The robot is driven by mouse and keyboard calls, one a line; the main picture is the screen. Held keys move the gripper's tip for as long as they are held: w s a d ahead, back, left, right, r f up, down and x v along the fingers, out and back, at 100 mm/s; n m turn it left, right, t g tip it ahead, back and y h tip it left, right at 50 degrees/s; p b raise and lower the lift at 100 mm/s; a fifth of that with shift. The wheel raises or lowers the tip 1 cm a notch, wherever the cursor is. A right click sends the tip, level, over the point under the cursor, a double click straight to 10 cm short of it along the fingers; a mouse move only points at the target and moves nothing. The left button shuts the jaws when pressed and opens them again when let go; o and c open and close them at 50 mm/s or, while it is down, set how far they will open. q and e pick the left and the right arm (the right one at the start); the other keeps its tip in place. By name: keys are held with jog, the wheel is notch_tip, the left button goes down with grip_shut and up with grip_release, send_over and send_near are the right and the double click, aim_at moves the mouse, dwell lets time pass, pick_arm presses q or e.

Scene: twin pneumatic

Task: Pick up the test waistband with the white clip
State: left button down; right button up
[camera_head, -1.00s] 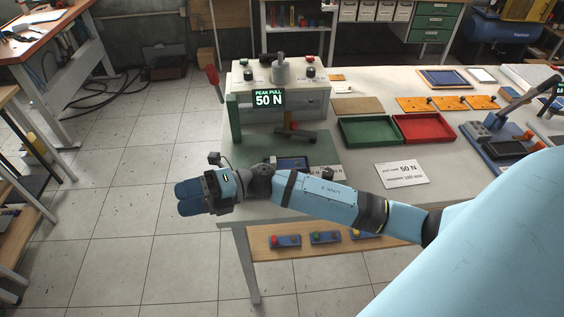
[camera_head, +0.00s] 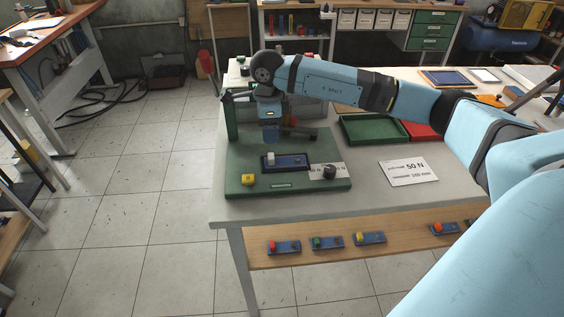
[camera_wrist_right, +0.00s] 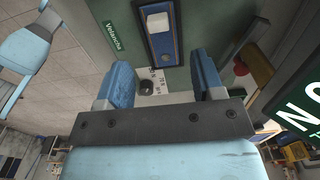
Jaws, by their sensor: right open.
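The test waistband with the white clip (camera_head: 291,162) is a small dark blue strip with a white block on it. It lies on the green base plate (camera_head: 262,186) on the near left of the bench. In the right wrist view the white-clip waistband (camera_wrist_right: 166,50) lies beyond the fingers. My right gripper (camera_head: 270,134) points down just behind and above it, partly hidden by its own wrist. In the right wrist view my right gripper (camera_wrist_right: 160,85) has its two blue fingers wide apart and nothing between them. My left gripper is not in view.
A yellow block (camera_head: 248,180) and a black knob (camera_head: 329,171) are on the base plate. A white "50 N" card (camera_head: 408,172) lies right of it. Green tray (camera_head: 372,129) and red tray (camera_head: 421,131) stand behind. Several similar waistbands with coloured clips lie on the lower shelf (camera_head: 400,252).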

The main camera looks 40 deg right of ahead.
aim_at(271, 156)
notch_tip(271, 156, down, 10)
jog(key=shift+s+r+p, duration=0.15)
jog(key=shift+r+p, duration=0.05)
jog(key=shift+p, duration=0.4)
jog(key=c, duration=1)
